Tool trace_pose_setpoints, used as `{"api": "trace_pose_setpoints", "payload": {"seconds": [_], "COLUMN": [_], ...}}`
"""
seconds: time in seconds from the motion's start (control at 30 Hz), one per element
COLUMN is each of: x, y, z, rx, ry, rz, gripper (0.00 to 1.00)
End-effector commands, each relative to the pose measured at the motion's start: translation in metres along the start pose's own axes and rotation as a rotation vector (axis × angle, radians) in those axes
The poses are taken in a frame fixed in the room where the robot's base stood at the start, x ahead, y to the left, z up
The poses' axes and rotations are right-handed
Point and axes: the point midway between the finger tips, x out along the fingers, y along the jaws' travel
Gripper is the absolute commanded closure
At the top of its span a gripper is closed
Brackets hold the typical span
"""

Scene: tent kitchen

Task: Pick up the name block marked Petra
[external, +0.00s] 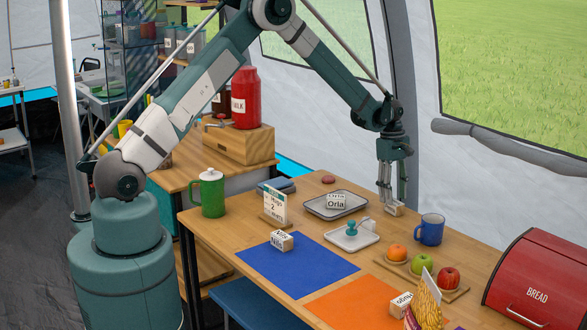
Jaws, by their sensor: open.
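My gripper (392,203) points down over the back right of the wooden table (211,222), left of the blue mug. It is open. A small pale block (396,210) shows at its fingertips; its marking is too small to read, and I cannot tell whether the fingers touch it. A white block marked Orla (336,201) sits on the grey tray (316,208). Another name block (281,241) lies on the blue mat (300,275), and one more (402,304) lies on the orange mat (345,305). I cannot read Petra on any block.
The blue mug (430,230) stands close right of my gripper. A board (398,268) with fruit, a snack bag (427,302) and a red bread bin (539,280) are at the front right. A white dish (345,242), a sign (275,206) and a green pot (210,193) stand left.

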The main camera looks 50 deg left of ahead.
Motion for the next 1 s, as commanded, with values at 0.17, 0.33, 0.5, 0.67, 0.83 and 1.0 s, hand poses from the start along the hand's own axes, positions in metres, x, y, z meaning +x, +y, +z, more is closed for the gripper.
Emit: {"api": "trace_pose_setpoints", "payload": {"seconds": [0.17,0.33,0.5,0.67,0.83,1.0], "x": [0.022,0.035,0.037,0.037,0.037,0.037], "y": [0.001,0.001,0.001,0.001,0.001,0.001], "z": [-0.001,-0.001,-0.001,-0.001,-0.001,-0.001], "rx": [0.000,0.000,0.000,0.000,0.000,0.000], "ry": [0.000,0.000,0.000,0.000,0.000,0.000], "rz": [0.000,0.000,0.000,0.000,0.000,0.000], "gripper": [0.59,0.59,0.59,0.59,0.59,0.66]}}
